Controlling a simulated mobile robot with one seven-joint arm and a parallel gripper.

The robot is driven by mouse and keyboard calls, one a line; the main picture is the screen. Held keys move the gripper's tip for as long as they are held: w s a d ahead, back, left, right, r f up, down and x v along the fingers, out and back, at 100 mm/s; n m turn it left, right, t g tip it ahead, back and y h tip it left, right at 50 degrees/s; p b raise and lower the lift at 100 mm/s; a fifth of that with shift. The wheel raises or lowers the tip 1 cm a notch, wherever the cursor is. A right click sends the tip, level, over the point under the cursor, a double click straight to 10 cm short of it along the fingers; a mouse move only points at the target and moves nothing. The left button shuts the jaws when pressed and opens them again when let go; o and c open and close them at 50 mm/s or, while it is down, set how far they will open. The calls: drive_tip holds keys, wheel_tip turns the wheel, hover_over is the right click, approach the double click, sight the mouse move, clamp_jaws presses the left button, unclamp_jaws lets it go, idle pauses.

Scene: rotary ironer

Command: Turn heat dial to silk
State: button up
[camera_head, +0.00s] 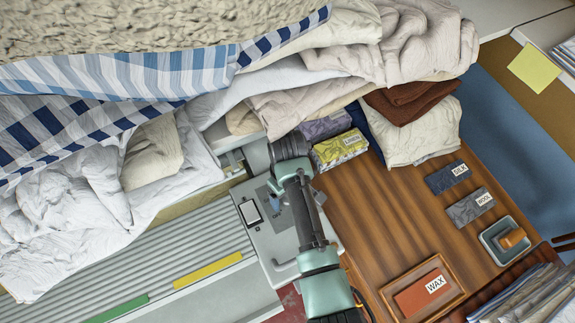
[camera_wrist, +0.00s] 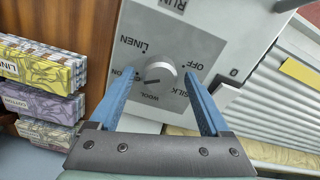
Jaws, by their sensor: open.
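The heat dial (camera_wrist: 158,78) is a round grey knob on a light grey panel (camera_wrist: 185,32) in the wrist view. Around it I read LINEN at upper left, OFF at upper right, SILK at lower right, WOOL below and a partly hidden label ending in ON at left. A dark mark on the knob lies toward its left side; its exact setting is hard to tell. My gripper (camera_wrist: 157,83) is open, its blue fingers on either side of the dial with gaps showing. In the head view my arm covers the dial, and my gripper (camera_head: 279,198) is over the grey machine end (camera_head: 270,243).
Boxes of LINEN (camera_wrist: 38,62) and COTTON (camera_wrist: 40,105) stand close at left in the wrist view. In the head view, draped cloths crowd the upper left. A wooden table (camera_head: 385,215) at right holds SILK, WOOL and WAX items. A ribbed grey surface (camera_head: 150,265) lies left.

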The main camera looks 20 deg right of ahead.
clamp_jaws()
drive_tip(key=shift+m, duration=0.3)
drive_tip(key=shift+r+m+p, duration=0.1)
drive_tip(key=shift+m+p, duration=0.4)
drive_tip(key=m+p, duration=0.1)
drive_tip(key=m, duration=0.3)
drive_tip(key=shift+p, duration=0.3)
drive_tip(key=m+p, duration=0.1)
drive_tip(key=m, duration=0.5)
drive_tip(key=shift+d, duration=0.1)
unclamp_jaws()
